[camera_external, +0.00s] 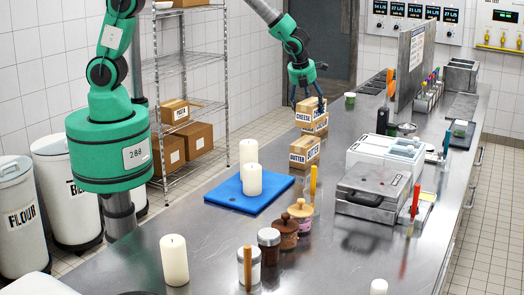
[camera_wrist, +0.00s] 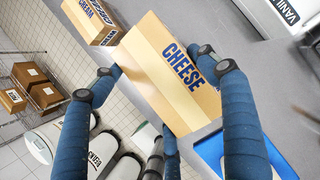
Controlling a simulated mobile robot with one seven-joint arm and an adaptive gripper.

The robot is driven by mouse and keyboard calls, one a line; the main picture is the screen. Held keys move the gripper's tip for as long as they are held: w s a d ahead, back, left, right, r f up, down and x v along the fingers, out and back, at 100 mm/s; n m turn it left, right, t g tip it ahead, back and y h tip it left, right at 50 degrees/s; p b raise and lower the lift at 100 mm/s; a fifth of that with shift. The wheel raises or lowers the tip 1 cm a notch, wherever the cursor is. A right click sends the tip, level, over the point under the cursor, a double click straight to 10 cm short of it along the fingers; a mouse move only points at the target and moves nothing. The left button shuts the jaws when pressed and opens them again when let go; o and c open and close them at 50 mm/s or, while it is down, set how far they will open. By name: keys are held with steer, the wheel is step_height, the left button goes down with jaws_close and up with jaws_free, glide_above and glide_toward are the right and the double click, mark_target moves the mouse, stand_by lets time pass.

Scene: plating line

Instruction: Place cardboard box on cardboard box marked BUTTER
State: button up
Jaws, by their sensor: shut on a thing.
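My gripper (camera_external: 307,99) is shut on a cardboard box marked CHEESE (camera_external: 309,113), with fingers on both sides of it. In the wrist view the held CHEESE box (camera_wrist: 165,75) fills the middle between my fingertips. A second cardboard box (camera_external: 318,128) shows just below the held one; I cannot tell whether they touch. The cardboard box marked BUTTER (camera_external: 304,152) stands upright on the steel counter, nearer the camera than the held box.
A blue board (camera_external: 238,197) with two white candles lies left of the BUTTER box. A grey appliance (camera_external: 372,190) and white containers (camera_external: 386,152) stand to the right. Jars (camera_external: 288,232) and an orange-handled tool (camera_external: 313,180) stand nearer. A wire shelf (camera_external: 190,62) is behind left.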

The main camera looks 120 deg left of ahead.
mark_target(303, 122)
steer(key=s+d+b, duration=0.1)
steer(key=s+d, duration=1.2)
steer(key=d, duration=0.1)
steer(key=shift+d+r+n, duration=0.2)
steer(key=shift+r+n, duration=0.05)
steer(key=shift+n, duration=0.05)
steer(key=w+a, duration=0.2)
steer(key=w, duration=0.2)
steer(key=w+a+f, duration=0.1)
steer(key=w+a, duration=0.2)
steer(key=w, duration=0.2)
steer(key=w+a, duration=0.3)
steer(key=w, duration=0.2)
steer(key=shift+f, duration=0.25)
steer(key=shift+f, duration=1.8)
steer(key=o, duration=1.7)
steer(key=shift+s+d+f, duration=0.1)
steer(key=shift+f, duration=0.05)
